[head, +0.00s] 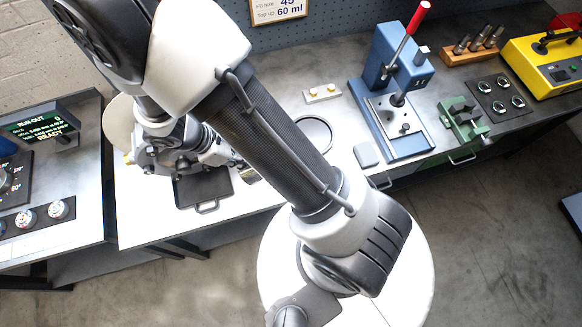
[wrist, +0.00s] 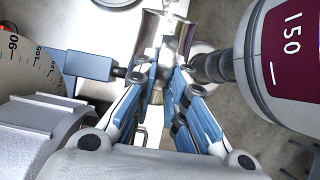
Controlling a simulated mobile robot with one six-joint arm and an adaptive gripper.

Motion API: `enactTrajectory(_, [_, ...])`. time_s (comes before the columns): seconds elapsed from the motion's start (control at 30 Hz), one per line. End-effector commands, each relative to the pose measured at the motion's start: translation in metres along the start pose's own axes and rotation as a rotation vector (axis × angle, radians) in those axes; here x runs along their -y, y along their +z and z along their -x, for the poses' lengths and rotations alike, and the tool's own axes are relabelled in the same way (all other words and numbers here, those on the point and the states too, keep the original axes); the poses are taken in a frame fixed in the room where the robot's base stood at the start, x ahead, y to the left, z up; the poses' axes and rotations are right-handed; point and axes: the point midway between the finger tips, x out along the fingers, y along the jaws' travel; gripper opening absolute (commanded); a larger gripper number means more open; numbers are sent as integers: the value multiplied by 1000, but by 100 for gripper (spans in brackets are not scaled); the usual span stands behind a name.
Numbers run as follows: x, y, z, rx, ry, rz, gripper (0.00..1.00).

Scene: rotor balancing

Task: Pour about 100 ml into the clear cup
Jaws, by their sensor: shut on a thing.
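My gripper (wrist: 160,78) has its blue-padded fingers closed together in the wrist view. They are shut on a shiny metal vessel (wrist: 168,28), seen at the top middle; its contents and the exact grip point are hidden. In the head view my gripper (head: 178,155) is at the left part of the bench, above a dark tray, and is largely covered by my arm. I cannot make out the clear cup for certain. A thin dark-rimmed ring (head: 330,140) shows on the bench right of my arm; I cannot tell whether it is a cup's rim.
The dark tray (head: 207,205) lies near the bench's front edge. A blue press (head: 385,140) with a red handle stands to the right, with a green vise (head: 464,118) beyond it. A run-out readout (head: 42,125) is at left.

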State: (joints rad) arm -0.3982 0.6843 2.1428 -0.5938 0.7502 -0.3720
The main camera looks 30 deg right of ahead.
Motion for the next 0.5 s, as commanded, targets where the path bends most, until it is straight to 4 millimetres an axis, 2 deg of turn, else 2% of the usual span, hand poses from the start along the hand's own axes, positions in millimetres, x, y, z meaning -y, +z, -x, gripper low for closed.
enactTrajectory(0.2, [1, -9, 1, 116, 2, 4, 0])
enactTrajectory(0.5, [1, -10, 2, 219, -1, 0, 0])
